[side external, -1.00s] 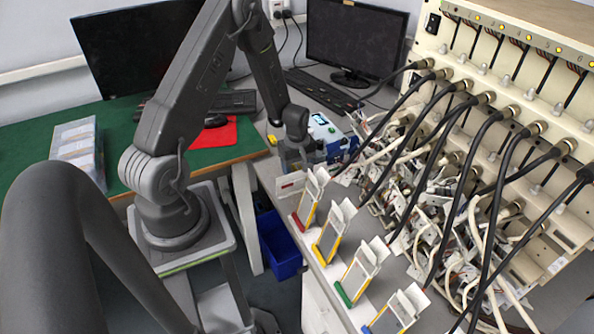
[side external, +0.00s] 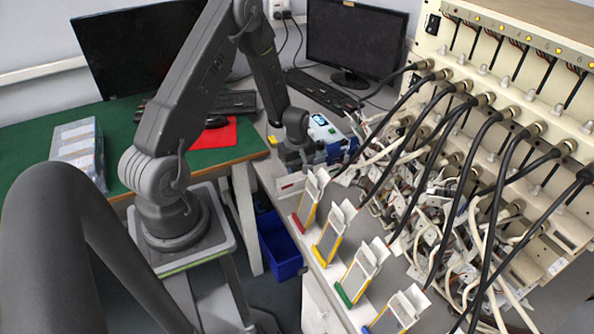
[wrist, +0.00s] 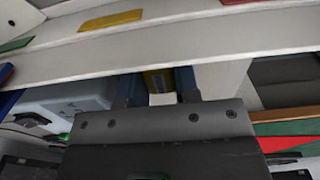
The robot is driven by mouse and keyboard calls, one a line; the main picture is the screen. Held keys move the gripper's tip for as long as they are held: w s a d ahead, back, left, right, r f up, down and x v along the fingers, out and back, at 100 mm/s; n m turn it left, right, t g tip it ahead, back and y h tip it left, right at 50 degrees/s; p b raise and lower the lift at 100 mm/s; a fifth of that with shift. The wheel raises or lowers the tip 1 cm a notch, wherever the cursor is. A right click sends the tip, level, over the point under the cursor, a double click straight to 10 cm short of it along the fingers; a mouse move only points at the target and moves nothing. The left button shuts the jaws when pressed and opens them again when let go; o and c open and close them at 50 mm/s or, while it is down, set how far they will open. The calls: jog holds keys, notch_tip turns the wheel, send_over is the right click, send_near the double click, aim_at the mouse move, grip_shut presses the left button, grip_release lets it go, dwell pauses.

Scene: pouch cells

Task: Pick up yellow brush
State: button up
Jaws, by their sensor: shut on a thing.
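My gripper (side external: 296,166) is at the far end of the white bench in the side view, just above a small white box with a red mark (side external: 290,186). In the wrist view its two blue fingers (wrist: 159,88) stand on either side of a small yellow piece, the yellow brush (wrist: 158,79), and are shut on it. Only a short part of the brush shows between the fingers. In the side view the brush cannot be made out clearly; a small yellow spot shows just left of the gripper.
White holders with red (side external: 297,222), yellow (side external: 319,256), green (side external: 343,294) and blue bases line the bench edge. A rack with black cables (side external: 520,130) and tangled clips is on the right. A blue device (side external: 330,135) stands behind the gripper. A blue bin (side external: 281,250) is below.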

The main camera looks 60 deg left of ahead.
jog(key=shift+r, duration=0.5)
jog(key=r, duration=0.3)
jog(key=shift+s+a+r, duration=0.2)
jog(key=shift+s+r, duration=0.1)
jog(key=shift+r, duration=0.05)
jog(key=s+a+r, duration=0.6)
jog(key=s, duration=0.3)
jog(key=shift+r, duration=0.2)
jog(key=shift+s, duration=0.1)
